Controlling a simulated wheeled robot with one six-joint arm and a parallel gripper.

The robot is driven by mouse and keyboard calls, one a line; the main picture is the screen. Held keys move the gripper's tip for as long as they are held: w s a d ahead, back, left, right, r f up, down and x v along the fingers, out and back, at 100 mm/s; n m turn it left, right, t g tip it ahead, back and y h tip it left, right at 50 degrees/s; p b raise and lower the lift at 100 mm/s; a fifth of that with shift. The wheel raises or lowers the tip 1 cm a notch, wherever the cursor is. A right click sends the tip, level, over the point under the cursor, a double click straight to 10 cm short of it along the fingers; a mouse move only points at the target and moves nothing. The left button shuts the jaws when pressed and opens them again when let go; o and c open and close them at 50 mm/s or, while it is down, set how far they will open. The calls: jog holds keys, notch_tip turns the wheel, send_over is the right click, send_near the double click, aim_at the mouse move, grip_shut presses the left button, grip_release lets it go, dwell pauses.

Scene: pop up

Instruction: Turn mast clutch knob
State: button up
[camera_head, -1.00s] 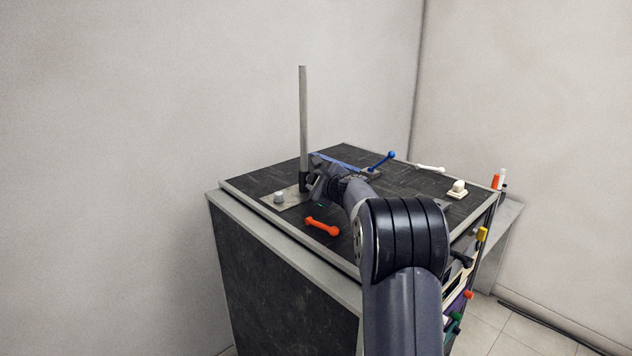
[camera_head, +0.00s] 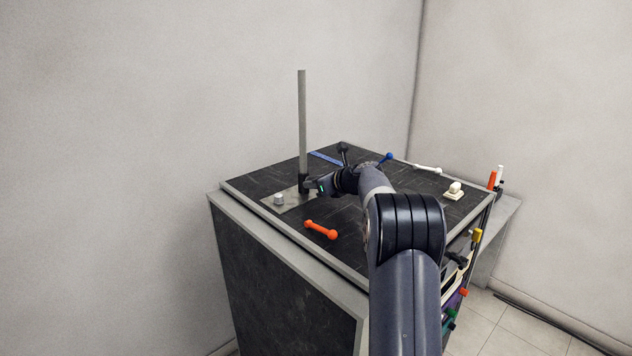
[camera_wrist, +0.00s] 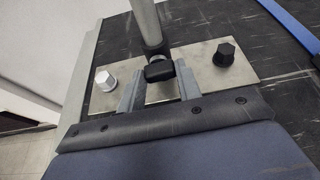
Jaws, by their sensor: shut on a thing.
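A tall grey mast (camera_head: 302,115) stands upright on a light metal base plate (camera_head: 294,207) on the dark bench top. In the wrist view, the mast (camera_wrist: 148,22) rises from a black collar, with the black clutch knob (camera_wrist: 158,71) on its near side. My gripper (camera_wrist: 160,84) has one finger on each side of this knob and is shut on it. In the head view, my gripper (camera_head: 311,187) is at the mast's foot and hides the knob. A silver hex knob (camera_wrist: 105,81) and a black hex knob (camera_wrist: 225,54) flank the mast on the plate.
An orange handle (camera_head: 321,230) lies in front of the plate. A blue-ended lever (camera_head: 388,157), a white handle (camera_head: 428,168) and a cream knob (camera_head: 454,190) are right of my arm. A blue strip (camera_head: 326,158) lies behind the mast. Walls stand behind the bench.

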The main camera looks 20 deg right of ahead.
jog(key=m+y, duration=0.2)
jog(key=m, duration=0.1)
jog(key=m+g+y, duration=0.1)
jog(key=shift+w+d+f, duration=0.1)
jog(key=shift+d+f, duration=0.1)
jog(key=shift+d, duration=0.05)
jog(key=m+y, duration=0.1)
jog(key=m, duration=0.1)
jog(key=m+y, duration=0.1)
jog(key=m, duration=0.1)
jog(key=shift+d+f+m+y, duration=0.1)
jog(key=shift+d+m+y, duration=0.05)
jog(key=shift+m+y, duration=0.25)
dwell(0.5)
jog(key=o, duration=1)
jog(key=b+v, duration=0.2)
jog(key=v, duration=0.8)
jog(key=shift+s+d+b, duration=0.25)
jog(key=shift+s+b, duration=0.05)
jog(key=shift+b, duration=0.1)
jog(key=shift+c, duration=0.3)
